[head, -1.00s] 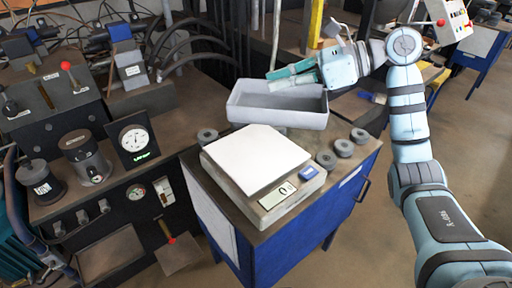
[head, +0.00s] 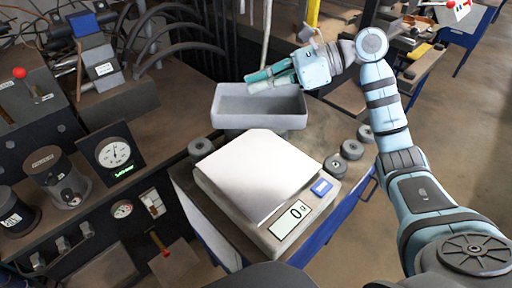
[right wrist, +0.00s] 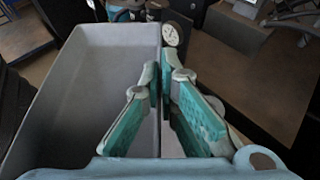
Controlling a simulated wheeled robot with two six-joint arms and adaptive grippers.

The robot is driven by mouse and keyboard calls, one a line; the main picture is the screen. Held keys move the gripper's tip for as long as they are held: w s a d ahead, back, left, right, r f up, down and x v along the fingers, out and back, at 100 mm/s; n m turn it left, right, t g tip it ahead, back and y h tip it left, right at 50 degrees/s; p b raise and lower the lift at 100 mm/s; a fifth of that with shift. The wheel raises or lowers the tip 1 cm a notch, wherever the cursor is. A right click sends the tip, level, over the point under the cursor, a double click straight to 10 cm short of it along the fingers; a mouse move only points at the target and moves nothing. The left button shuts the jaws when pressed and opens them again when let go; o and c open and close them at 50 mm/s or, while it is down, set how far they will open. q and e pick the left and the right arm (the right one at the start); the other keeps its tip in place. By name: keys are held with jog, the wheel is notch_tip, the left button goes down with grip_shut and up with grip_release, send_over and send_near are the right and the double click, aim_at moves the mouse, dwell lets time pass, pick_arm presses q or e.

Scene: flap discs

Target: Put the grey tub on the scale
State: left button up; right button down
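The grey tub (head: 258,121) is an open rectangular box behind the scale (head: 262,185) in the head view. I cannot tell if it rests on the table or hangs just above it. My right gripper (head: 262,82) reaches in from the right at the tub's far rim. In the right wrist view the gripper (right wrist: 159,72) has one finger inside the tub (right wrist: 85,85) and one outside, closed on its wall. The scale has an empty white plate and its display reads 0. My left gripper is not in view.
The scale stands on a blue table (head: 315,240). Several dark flap discs lie around it, one at the left (head: 200,147) and others at the right (head: 351,149). A bench with a dial gauge (head: 113,153) and levers stands at the left.

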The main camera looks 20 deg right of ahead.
aim_at(259, 150)
notch_tip(259, 150, down, 17)
jog(key=shift+d+r+b, duration=0.1)
jog(key=shift+b, duration=0.25)
jog(key=c, duration=1.8)
grip_release()
jog(key=b+v, duration=0.2)
jog(key=v, duration=0.9)
jog(key=shift+s+d, duration=0.1)
jog(key=shift+s+d+r, duration=0.15)
jog(key=shift+d+r, duration=0.05)
jog(key=shift+d, duration=0.1)
